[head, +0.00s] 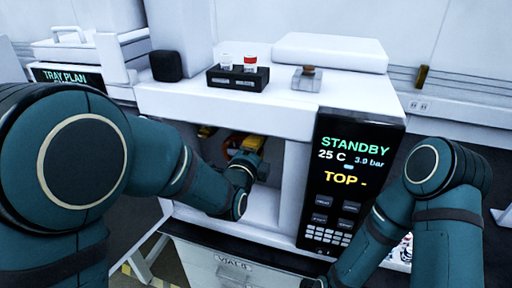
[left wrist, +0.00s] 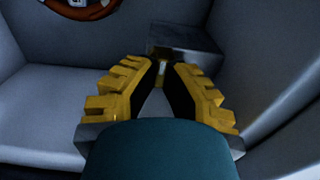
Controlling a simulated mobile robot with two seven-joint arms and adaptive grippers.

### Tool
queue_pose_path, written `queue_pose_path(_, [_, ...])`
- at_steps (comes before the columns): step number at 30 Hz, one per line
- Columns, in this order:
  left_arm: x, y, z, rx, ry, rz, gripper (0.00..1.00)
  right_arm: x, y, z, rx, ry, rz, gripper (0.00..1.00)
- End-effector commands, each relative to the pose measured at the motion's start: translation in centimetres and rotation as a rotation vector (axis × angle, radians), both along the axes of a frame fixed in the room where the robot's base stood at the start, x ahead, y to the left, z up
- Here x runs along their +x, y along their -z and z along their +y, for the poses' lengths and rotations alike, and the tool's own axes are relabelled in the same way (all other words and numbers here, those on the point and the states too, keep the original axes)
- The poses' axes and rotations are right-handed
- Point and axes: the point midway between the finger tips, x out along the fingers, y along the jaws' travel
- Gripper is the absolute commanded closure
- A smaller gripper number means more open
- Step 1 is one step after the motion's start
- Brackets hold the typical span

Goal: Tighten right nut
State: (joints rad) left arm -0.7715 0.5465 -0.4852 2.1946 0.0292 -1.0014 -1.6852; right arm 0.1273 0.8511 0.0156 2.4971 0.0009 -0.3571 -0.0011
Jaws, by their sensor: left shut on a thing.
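My left gripper (head: 250,146) reaches into the open bay of the white instrument. In the left wrist view its yellow-backed fingers (left wrist: 163,66) converge on a small fitting (left wrist: 161,52) in front of a dark block (left wrist: 190,48). This fitting looks like the nut, but its shape is mostly hidden between the fingertips, and I cannot tell how tight it is. A reddish-brown ring-shaped part (left wrist: 82,14) shows at the top left of the left wrist view. My right arm hangs at the right in the head view; its gripper is out of frame.
The instrument's panel (head: 348,180) reads STANDBY, 25 C, 3.0 bar and TOP -. A black rack (head: 238,78) with two capped vials and a small grey block (head: 306,81) stand on top. The bay's pale walls (left wrist: 275,100) are close around my left gripper.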

Motion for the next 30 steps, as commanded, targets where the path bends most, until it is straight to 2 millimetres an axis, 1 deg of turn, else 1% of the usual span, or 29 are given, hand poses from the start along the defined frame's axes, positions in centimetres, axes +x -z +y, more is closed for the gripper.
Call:
queue_pose_path(10, [0.1, -0.2, 0.0, 0.0, 0.0, -0.006, 1.0, 0.0, 0.0, 0.0, 0.0, 0.0, 0.0, 1.0])
queue_pose_path(11, [0.1, -0.2, 0.0, 0.0, 0.0, -0.006, 0.78, 0.0, 0.0, 0.0, 0.0, 0.0, 0.0, 1.0])
queue_pose_path(12, [0.1, -0.2, 0.0, 0.0, 0.0, -0.006, 0.64, 0.0, 0.0, 0.0, 0.0, 0.0, 0.0, 1.0])
queue_pose_path(13, [0.1, -0.2, 0.0, 0.0, 0.0, -0.005, 0.6, 0.0, 0.0, 0.0, 0.0, 0.0, 0.0, 1.0])
queue_pose_path(23, [-0.2, -0.1, 0.1, 0.0, 0.0, -0.002, 0.6, 0.0, 0.0, 0.0, 0.0, 0.0, 0.0, 1.0])
queue_pose_path(26, [-1.1, -0.1, 0.4, 0.001, 0.0, -0.001, 0.6, 0.0, 0.0, 0.0, 0.0, 0.0, 0.0, 1.0])
queue_pose_path(30, [-3.3, -0.1, 1.0, -0.001, 0.001, -0.002, 0.6, 0.0, 0.0, 0.0, 0.0, 0.0, 0.0, 1.0])
